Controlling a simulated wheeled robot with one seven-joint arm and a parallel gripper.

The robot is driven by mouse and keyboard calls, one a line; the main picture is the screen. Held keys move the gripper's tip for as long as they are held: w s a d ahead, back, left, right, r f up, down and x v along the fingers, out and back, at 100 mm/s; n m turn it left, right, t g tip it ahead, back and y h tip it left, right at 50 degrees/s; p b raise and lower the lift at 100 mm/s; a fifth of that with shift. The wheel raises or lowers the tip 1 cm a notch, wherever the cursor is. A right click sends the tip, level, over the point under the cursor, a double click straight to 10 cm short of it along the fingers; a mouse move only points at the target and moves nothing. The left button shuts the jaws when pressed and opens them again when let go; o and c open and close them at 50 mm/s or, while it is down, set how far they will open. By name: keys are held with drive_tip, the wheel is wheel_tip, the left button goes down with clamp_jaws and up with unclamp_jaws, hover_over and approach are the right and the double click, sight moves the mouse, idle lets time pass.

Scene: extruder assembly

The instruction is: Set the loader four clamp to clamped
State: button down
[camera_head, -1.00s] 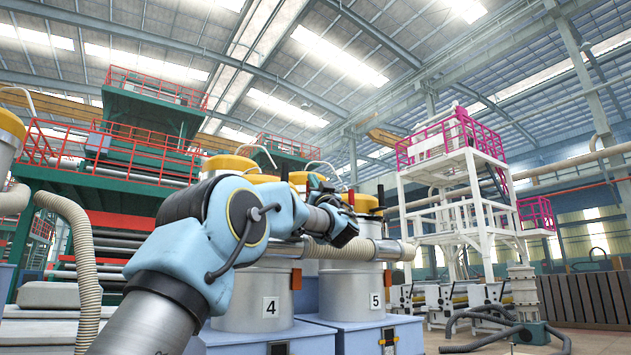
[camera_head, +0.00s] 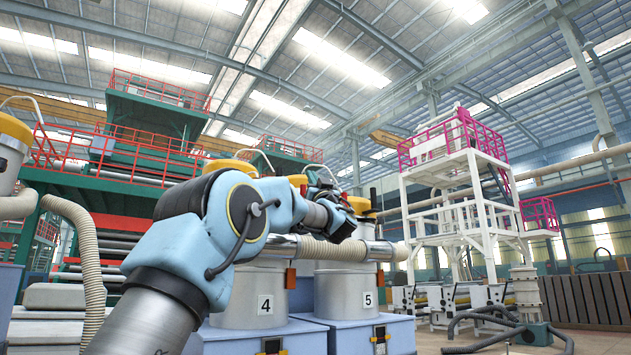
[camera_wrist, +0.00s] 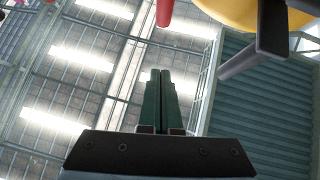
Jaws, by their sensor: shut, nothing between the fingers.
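Loader four (camera_head: 243,301) is a pale grey cylinder labelled 4 on a blue base; my arm covers much of its upper part. Its clamp cannot be made out for certain in the head view. My gripper (camera_head: 334,184) is raised near the loader tops, small and partly merged with dark parts there. In the wrist view my gripper (camera_wrist: 159,88) has its fingers together and empty, pointing up toward the roof.
Loader five (camera_head: 345,295) stands just right of loader four. A ribbed hose (camera_head: 330,250) runs across behind my wrist. Another loader (camera_head: 12,150) with a hose (camera_head: 88,255) is at the left. Floor to the right holds dark hoses (camera_head: 480,320).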

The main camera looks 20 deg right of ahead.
drive_tip(key=s+r+b+v, duration=0.1)
drive_tip(key=b+v, duration=0.4)
drive_tip(key=v, duration=0.4)
drive_tip(key=shift+s, duration=0.15)
drive_tip(key=shift+d, duration=0.1)
